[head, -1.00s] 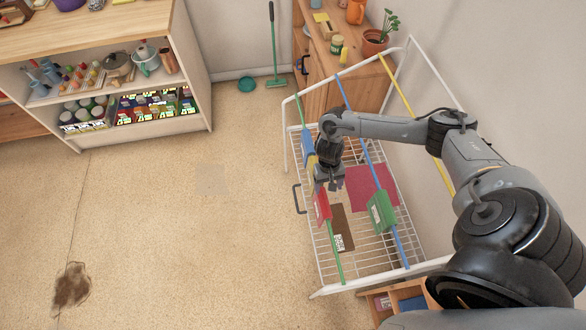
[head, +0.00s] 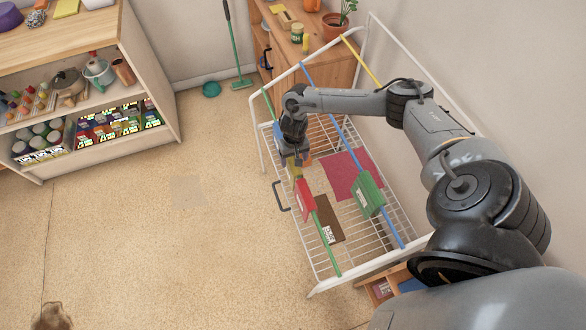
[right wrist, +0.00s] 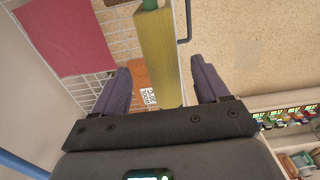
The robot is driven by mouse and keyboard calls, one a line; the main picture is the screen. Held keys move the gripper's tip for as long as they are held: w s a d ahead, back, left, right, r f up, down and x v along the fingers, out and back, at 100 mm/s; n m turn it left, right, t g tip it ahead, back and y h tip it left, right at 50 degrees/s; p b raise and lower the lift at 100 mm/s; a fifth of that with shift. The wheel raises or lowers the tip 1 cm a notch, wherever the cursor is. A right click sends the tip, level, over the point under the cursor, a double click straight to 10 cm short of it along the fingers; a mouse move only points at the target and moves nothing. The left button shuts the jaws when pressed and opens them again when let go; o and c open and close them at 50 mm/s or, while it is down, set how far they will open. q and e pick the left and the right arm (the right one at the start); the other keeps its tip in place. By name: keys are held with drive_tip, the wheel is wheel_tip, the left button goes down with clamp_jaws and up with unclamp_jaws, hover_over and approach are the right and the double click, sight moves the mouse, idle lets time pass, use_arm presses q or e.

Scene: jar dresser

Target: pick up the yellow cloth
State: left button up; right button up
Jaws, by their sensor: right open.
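The yellow cloth (right wrist: 157,50) is folded over the green bar (right wrist: 150,5) of a white drying rack. In the head view only a bit of the cloth (head: 293,171) shows below my right gripper (head: 297,157). In the right wrist view my right gripper (right wrist: 160,88) is open, with one dark finger on each side of the cloth's near end. No finger is visibly closed on it. My left gripper is not in view.
A red cloth (head: 304,199) hangs on the green bar just nearer. A green cloth (head: 369,194) hangs on the blue bar (head: 345,130). Dark red (head: 352,174) and brown (head: 327,220) cloths lie flat on the wire rack. The floor to the left is open.

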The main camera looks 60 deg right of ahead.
drive_tip(key=f+b, duration=0.1)
drive_tip(key=f, duration=0.4)
drive_tip(key=shift+a, duration=0.2)
drive_tip(key=c, duration=1.1)
drive_tip(key=shift+r, duration=0.2)
drive_tip(key=shift+r, duration=0.55)
drive_tip(key=shift+w+r+p, duration=0.1)
drive_tip(key=shift+r+p, duration=2.1)
drive_tip(key=shift+r, duration=6.1)
